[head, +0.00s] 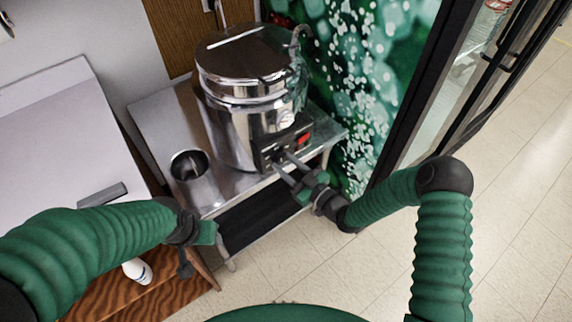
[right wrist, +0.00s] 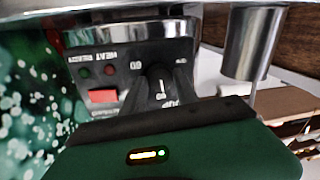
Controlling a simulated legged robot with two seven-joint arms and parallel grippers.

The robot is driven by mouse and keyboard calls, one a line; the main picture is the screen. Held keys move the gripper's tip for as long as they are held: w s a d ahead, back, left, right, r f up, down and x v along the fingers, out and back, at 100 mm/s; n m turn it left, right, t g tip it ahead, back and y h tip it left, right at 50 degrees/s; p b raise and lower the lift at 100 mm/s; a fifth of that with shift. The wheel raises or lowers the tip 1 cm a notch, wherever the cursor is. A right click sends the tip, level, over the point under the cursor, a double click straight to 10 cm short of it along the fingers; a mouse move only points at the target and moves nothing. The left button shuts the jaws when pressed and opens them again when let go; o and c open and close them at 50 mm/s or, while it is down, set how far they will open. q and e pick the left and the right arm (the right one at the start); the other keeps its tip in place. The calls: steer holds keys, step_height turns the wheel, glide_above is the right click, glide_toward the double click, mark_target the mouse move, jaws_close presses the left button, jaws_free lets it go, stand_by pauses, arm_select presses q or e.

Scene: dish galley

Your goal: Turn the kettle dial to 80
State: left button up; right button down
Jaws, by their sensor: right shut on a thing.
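The kettle (head: 222,135) is a large shiny steel urn with a lid, standing on a steel table. Its black control panel (right wrist: 112,62) is low on the front, with a red switch (right wrist: 103,96) and small lights. The dial (right wrist: 157,80) is a dark knob with a white mark; part of its scale shows, but I cannot read its setting for sure. My right gripper (head: 284,166) reaches the panel and is shut on the dial. My left gripper (head: 207,236) hangs in front of the table, away from the kettle; its fingers are not clear.
A steel cup-like container (head: 197,188) stands left of the kettle on the steel table (head: 152,118); it also shows in the right wrist view (right wrist: 250,45). A white counter (head: 50,125) is at left, with a white bottle (head: 137,271) below. A glass-doored cabinet (head: 440,85) stands at right.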

steer(key=shift+m, duration=0.6)
steer(key=c, duration=0.9)
jaws_free()
steer(key=shift+c, duration=0.2)
steer(key=v, duration=1.7)
steer(key=shift+f, duration=0.25)
steer(key=shift+w, duration=0.2)
